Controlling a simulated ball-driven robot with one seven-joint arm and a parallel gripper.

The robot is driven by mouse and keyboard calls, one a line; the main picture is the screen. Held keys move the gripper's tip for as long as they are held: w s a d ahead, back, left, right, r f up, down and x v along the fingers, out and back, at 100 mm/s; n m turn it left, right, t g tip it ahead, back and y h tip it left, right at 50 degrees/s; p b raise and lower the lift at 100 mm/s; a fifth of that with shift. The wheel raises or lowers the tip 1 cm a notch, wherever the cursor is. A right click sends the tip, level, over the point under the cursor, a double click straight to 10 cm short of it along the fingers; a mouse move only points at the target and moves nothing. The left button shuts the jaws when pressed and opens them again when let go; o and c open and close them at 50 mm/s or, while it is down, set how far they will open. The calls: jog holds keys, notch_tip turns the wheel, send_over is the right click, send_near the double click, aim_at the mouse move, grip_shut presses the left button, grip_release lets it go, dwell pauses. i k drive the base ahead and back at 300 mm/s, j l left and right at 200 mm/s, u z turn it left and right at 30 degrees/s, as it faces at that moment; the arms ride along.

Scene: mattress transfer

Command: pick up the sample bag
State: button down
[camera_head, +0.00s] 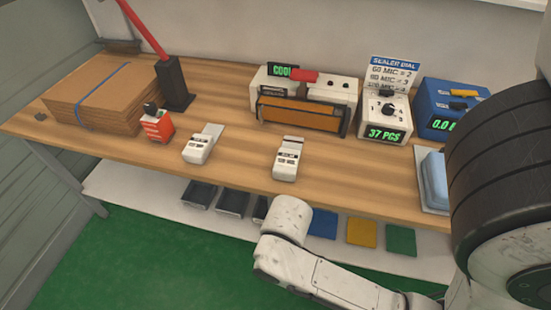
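I cannot pick out a sample bag for certain. Two small whitish items with dark markings lie on the wooden bench: one left of centre (198,149) and one near the middle (287,164). Each has a paler flat part at its far end; I cannot tell whether either is a bag. A pale blue block-like item (434,178) lies on the bench at the right, partly hidden by a large dark ribbed part. White links of my arm show in front of the bench, below its front edge. No gripper fingers show.
The bench (235,170) holds a cardboard stack (95,95), a red-handled tool on a dark stand (174,83), a red box (157,126), a sealer (300,110), a dial unit (384,118) and a blue scale (440,108). Dark bins and coloured squares sit below.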

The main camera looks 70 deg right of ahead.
aim_at(285, 168)
jog(key=i+j, duration=0.2)
jog(key=j, duration=0.2)
jog(key=i+j+z, duration=0.15)
jog(key=j, duration=0.25)
jog(key=i+j+z, duration=0.15)
jog(key=j, duration=0.25)
jog(key=i+j+z, duration=0.2)
jog(key=j, duration=0.2)
jog(key=i+j+z, duration=0.15)
jog(key=j, duration=0.3)
jog(key=z, duration=0.55)
jog(key=k+l, duration=0.05)
